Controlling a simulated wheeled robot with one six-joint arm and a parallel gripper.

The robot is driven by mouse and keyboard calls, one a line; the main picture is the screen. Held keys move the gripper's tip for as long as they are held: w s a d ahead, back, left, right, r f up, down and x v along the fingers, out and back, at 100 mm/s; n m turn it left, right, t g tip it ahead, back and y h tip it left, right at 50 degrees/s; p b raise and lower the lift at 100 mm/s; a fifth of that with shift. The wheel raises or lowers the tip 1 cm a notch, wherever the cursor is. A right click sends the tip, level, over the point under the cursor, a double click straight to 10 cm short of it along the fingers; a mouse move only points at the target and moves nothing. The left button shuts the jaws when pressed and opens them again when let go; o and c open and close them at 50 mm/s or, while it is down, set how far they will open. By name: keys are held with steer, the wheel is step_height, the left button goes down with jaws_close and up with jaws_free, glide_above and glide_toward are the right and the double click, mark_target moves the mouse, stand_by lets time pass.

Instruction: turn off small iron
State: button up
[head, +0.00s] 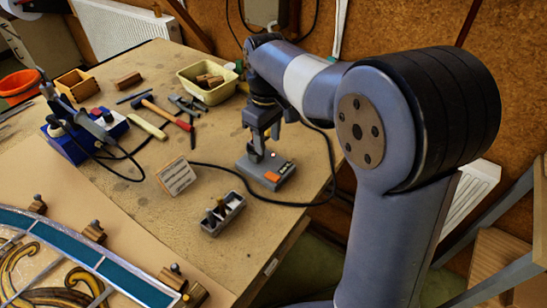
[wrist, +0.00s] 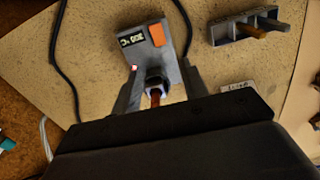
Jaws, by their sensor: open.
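A small grey box unit (head: 268,172) stands on the bench, with an orange patch on its front. In the wrist view the unit (wrist: 148,50) shows a small orange block (wrist: 157,35), a dark label with pale marks, and a lit red lamp (wrist: 135,68). A brown-red rod (wrist: 156,97) with a pale collar stands at the unit's near end. My gripper (wrist: 160,80) is open, pointing down over the unit, one finger on each side of the collar and rod. In the head view my gripper (head: 259,148) hides part of the unit; contact cannot be told.
A grey tray (head: 222,213) with small tools stands close by, beside a small sign (head: 176,177). A blue station (head: 85,135) with a tool and cable is further left, near a hammer (head: 165,112). A black cable runs around the unit. A leaded panel (head: 90,255) lies front left.

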mark_target(268, 174)
step_height(268, 174, down, 11)
steer(key=shift+r, duration=0.1)
stand_by(0.4)
